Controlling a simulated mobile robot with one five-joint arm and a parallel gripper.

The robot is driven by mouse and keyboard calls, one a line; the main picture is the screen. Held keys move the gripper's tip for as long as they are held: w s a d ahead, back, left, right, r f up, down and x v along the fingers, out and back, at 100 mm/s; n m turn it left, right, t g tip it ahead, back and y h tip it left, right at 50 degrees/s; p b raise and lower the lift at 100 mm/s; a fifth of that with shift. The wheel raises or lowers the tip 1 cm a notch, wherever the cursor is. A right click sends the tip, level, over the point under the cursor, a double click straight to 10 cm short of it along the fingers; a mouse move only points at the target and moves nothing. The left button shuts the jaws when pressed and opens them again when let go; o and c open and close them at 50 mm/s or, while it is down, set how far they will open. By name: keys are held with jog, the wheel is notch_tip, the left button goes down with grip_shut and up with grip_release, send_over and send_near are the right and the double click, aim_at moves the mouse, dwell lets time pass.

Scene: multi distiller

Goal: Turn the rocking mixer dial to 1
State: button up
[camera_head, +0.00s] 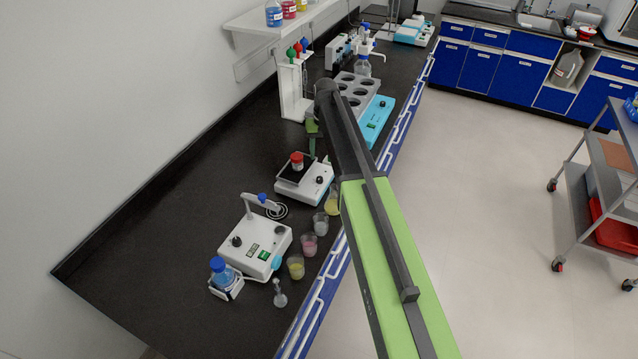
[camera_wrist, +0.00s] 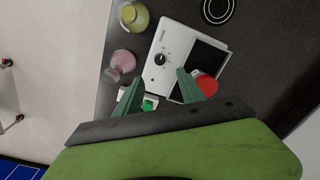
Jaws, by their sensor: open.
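The rocking mixer (camera_head: 311,189) is a white box with a black platform (camera_head: 287,174) that carries a red-capped bottle (camera_head: 297,162). It also shows in the wrist view (camera_wrist: 165,38). Its black dial (camera_wrist: 160,59) is on the white front panel, and it also shows in the head view (camera_head: 319,180). The dial's markings are too small to read. My gripper (camera_wrist: 160,76) is open and empty, with its two green fingers apart. The dial appears between and just beyond the fingertips in the wrist view. In the head view my gripper (camera_head: 312,128) hangs above and behind the mixer.
Several beakers, including a pink one (camera_head: 309,244) and a yellow one (camera_head: 296,267), line the bench's front edge. A white stirrer-like device (camera_head: 255,246) stands nearer me. A pipette stand (camera_head: 289,92) and a blue device with a grey rack (camera_head: 376,122) stand beyond the mixer.

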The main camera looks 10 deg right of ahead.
aim_at(320, 177)
jog(key=f+b, duration=0.3)
jog(key=f, duration=0.1)
jog(key=f+b, duration=0.7)
jog(key=shift+a+f, duration=0.25)
jog(key=shift+f, duration=0.1)
jog(key=shift+r, duration=0.1)
jog(key=shift+c, duration=0.5)
